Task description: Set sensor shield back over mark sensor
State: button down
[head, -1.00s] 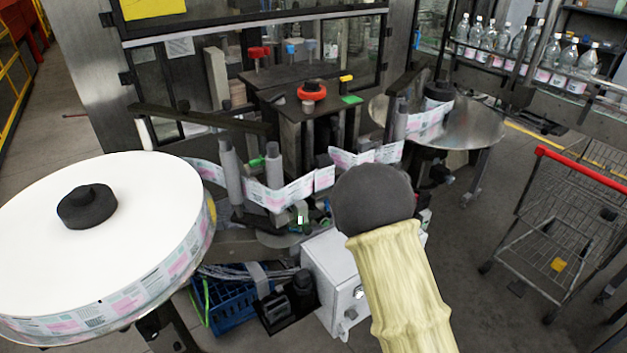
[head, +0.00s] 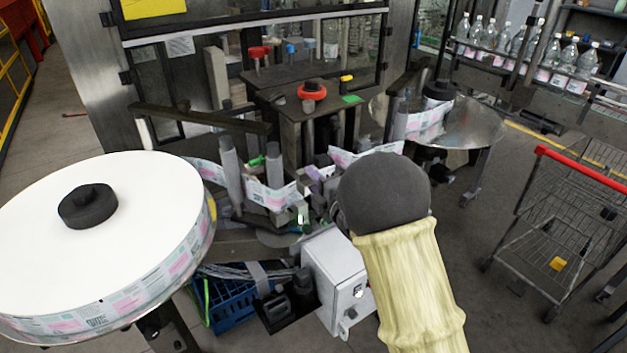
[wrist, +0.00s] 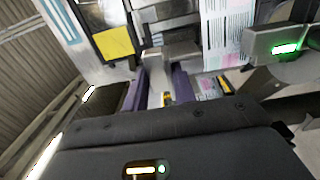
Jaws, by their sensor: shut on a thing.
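My gripper (wrist: 158,88) shows two purple fingers in the wrist view, shut on a light grey piece that looks like the sensor shield (wrist: 153,55). In the head view, the purple of my gripper (head: 318,177) shows beside the label web, left of my dark wrist; the shield cannot be made out there. A grey block with a lit green window, likely the mark sensor (wrist: 268,45), is at the upper right of the wrist view, apart from the fingers. A green light (head: 303,219) shows below the web in the head view. My arm hides part of that area.
The printed label web (head: 272,195) runs past rollers (head: 230,170) close to my gripper. A large white reel (head: 130,220) stands at left. A white box (head: 335,275) and a blue crate (head: 230,303) sit below. A red-handled cart (head: 580,210) is at right.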

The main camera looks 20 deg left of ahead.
jog(key=shift+w+a+f+p, duration=0.5)
jog(key=shift+w+a+f, duration=1.05)
jog(key=shift+a+f, duration=0.2)
jog(key=shift+f+b, duration=0.9)
jog(key=shift+b, duration=0.4)
jog(key=shift+f, duration=0.1)
